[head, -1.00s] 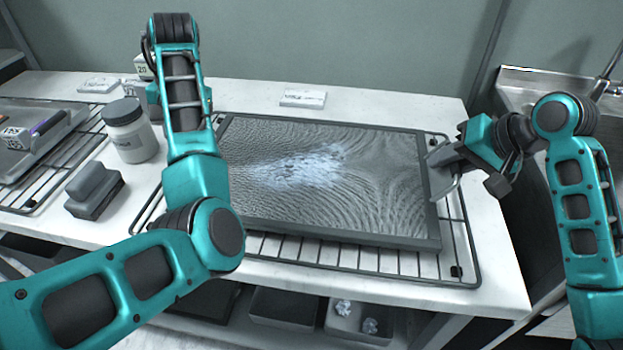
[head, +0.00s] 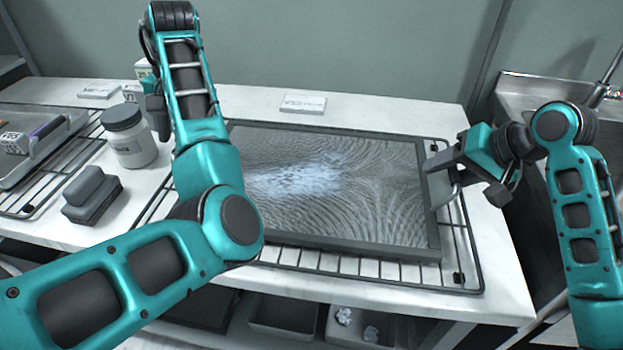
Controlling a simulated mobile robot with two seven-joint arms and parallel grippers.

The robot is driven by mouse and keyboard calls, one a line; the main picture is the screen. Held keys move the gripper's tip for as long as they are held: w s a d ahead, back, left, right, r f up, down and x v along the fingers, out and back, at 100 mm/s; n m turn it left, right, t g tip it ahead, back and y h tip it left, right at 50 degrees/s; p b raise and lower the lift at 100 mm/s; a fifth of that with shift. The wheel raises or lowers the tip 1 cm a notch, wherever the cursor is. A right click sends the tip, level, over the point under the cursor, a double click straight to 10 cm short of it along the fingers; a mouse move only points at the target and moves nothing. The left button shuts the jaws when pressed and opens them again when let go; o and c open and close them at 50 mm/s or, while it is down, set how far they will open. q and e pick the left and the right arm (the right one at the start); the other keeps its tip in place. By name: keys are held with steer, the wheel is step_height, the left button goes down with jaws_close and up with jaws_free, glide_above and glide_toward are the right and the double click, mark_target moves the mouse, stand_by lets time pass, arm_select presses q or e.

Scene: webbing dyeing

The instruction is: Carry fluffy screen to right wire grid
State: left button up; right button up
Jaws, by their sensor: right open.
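The fluffy screen (head: 375,190), a dark-framed panel with a wavy grey surface and a pale fluffy patch, lies on the right wire grid (head: 350,265). The grid's bars show along its front and right sides. My right gripper (head: 440,182) is open at the screen's right edge; I cannot tell whether it touches the frame. My left arm crosses in front of the screen's left side and hides that edge. Its gripper end is mostly hidden behind the arm near the white jar, so its jaws cannot be made out.
A left wire grid (head: 60,170) holds a grey tray (head: 55,145). A white jar (head: 128,137) and a dark grey block (head: 92,195) stand between the grids. A label card (head: 303,104) lies behind the screen. A sink (head: 535,95) is at right. Bins (head: 285,318) sit below.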

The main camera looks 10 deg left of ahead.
arm_select(q)
steer(key=r, duration=0.3)
steer(key=shift+d+r, duration=0.35)
arm_select(e)
steer(key=shift+s+d+r, duration=0.1)
steer(key=shift+d+r, duration=0.05)
steer(key=shift+r, duration=0.1)
arm_select(q)
steer(key=shift+r, duration=0.3)
arm_select(e)
steer(key=v, duration=1.1)
steer(key=shift+r, duration=0.25)
